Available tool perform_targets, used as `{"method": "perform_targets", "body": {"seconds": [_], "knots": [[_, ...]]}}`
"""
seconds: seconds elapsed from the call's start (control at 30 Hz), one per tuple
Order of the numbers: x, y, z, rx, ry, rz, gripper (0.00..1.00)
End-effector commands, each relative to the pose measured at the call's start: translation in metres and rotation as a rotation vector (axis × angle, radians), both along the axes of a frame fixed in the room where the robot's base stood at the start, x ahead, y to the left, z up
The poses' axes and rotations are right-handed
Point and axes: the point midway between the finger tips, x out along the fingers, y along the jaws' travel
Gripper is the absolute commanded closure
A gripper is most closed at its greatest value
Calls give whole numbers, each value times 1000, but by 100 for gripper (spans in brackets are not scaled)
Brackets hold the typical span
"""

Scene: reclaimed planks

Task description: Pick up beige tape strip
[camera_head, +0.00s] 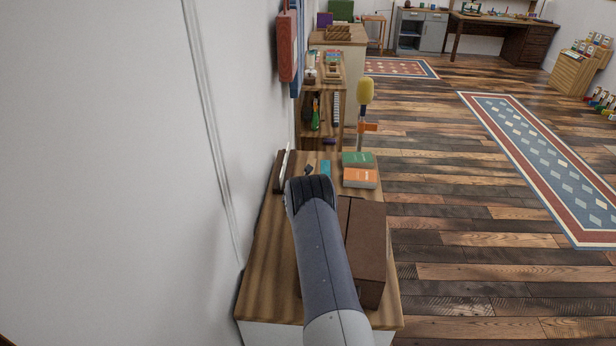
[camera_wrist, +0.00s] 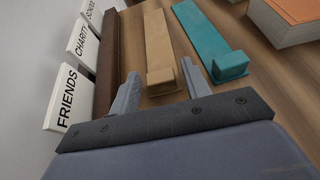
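The beige tape strip (camera_wrist: 157,42) lies on the wooden top in the wrist view, a long flat piece with a raised block at its near end. My gripper (camera_wrist: 160,69) is open, one finger on each side of that near block. The fingers look empty; I cannot tell whether they touch the strip. In the head view my gripper (camera_head: 308,171) is small and dark at the arm's end, over the cabinet top. The beige strip cannot be made out there.
A teal strip (camera_wrist: 208,40) lies close to the right; a brown wooden holder with white word cards (camera_wrist: 67,98) stands left. Green (camera_head: 357,158) and orange (camera_head: 360,178) books lie right. A brown box (camera_head: 368,235) sits beside my arm. A wall (camera_head: 120,170) bounds the left.

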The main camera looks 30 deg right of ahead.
Motion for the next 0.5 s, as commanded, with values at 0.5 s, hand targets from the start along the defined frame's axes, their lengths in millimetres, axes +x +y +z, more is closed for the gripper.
{"method": "perform_targets", "body": {"seconds": [0.5], "knots": [[0,0,0,0,0,0,93]]}}
